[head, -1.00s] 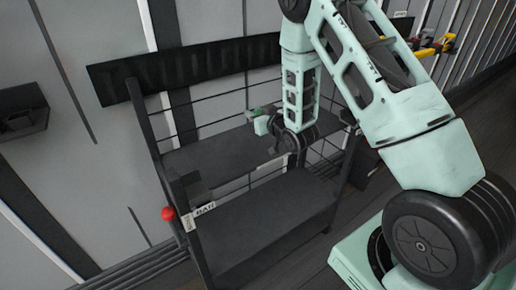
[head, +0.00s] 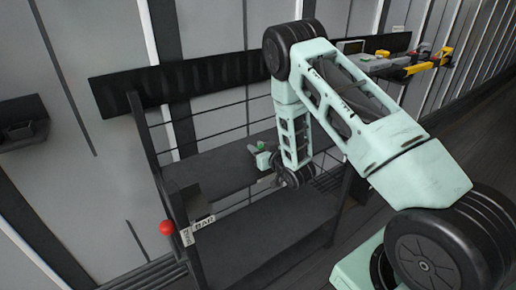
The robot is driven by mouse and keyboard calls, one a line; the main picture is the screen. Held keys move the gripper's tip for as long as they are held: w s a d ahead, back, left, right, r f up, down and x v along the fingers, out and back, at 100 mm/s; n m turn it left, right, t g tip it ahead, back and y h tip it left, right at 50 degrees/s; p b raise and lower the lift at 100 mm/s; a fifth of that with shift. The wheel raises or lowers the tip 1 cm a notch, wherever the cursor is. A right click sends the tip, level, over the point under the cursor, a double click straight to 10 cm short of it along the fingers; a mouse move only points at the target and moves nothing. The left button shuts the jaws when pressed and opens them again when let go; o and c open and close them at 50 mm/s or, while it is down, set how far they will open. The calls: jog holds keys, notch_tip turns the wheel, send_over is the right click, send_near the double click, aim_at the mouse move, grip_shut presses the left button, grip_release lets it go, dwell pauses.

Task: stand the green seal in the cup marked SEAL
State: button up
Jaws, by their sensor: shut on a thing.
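My gripper (head: 265,161) is over the upper shelf of the dark rack, its fingers small and partly hidden by my wrist. It is shut on a small green thing, likely the green seal (head: 261,146), whose top shows above the fingers. I cannot tell whether the seal is quite upright. A dark holder (head: 192,204) sits at the rack's left end, with pale labels (head: 203,222) on its front. One label seems to read BAR; the other is too small to read. I cannot make out a cup marked SEAL. The gripper is apart from this holder, to its right.
The rack's lower front shelf (head: 262,232) looks bare. A red ball-shaped knob (head: 166,228) sticks out at the rack's left. A dark box (head: 22,120) is on the wall at left. Yellow-ended items (head: 425,62) lie on a ledge at the back right.

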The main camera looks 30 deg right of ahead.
jog(key=o, duration=0.5)
jog(key=shift+f, duration=0.15)
jog(key=o, duration=0.4)
jog(key=shift+o, duration=0.2)
